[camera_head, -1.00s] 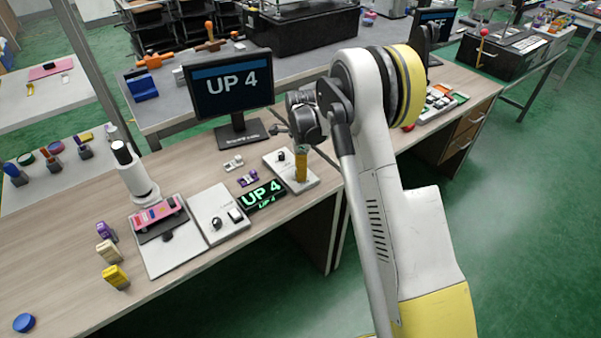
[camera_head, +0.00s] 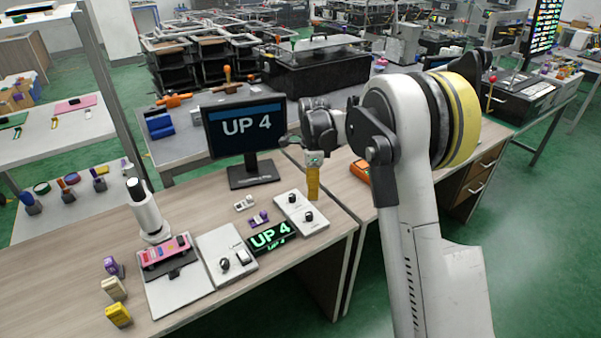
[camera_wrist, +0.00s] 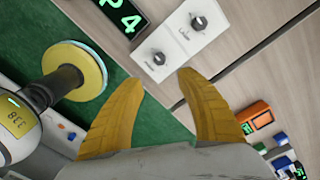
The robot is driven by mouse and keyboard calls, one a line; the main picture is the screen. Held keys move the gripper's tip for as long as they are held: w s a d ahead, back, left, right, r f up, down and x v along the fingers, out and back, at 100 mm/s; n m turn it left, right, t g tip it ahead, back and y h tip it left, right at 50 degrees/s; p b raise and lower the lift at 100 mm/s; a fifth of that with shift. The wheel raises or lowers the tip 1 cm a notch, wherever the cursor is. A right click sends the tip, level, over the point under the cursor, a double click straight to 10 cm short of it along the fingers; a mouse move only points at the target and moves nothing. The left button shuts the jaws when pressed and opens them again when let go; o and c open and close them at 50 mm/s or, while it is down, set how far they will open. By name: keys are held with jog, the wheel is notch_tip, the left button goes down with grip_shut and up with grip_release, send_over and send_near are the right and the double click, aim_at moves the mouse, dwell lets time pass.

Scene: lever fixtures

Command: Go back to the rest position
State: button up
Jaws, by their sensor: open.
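My gripper (camera_head: 313,182) shows yellow fingers hanging above the desk, just right of a white two-knob panel (camera_head: 297,213). In the wrist view my gripper (camera_wrist: 163,90) has its two fingers spread apart with nothing between them. The white panel (camera_wrist: 178,30) with two black knobs lies beyond the fingertips there, apart from them. My arm reaches up from the bottom right in the head view.
A monitor (camera_head: 243,130) reading "UP 4" stands behind the panel. A green-lit "UP 4" display (camera_head: 271,236), a white knob-and-switch panel (camera_head: 227,255) and a pink device (camera_head: 164,252) lie on the desk. An orange device (camera_head: 361,171) is right of my gripper.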

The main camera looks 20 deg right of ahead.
jog(key=s+a+r+n+t, duration=0.25)
jog(key=s+r+n, duration=0.75)
jog(key=s+r, duration=0.5)
jog(key=s+a+f+n+t, duration=0.1)
jog(key=s+n+t, duration=0.3)
jog(key=s+n, duration=0.6)
jog(key=s, duration=0.6)
jog(key=shift+s+f+n+t, duration=0.3)
jog(key=shift+s+f+t, duration=0.05)
jog(key=shift+s+f, duration=0.05)
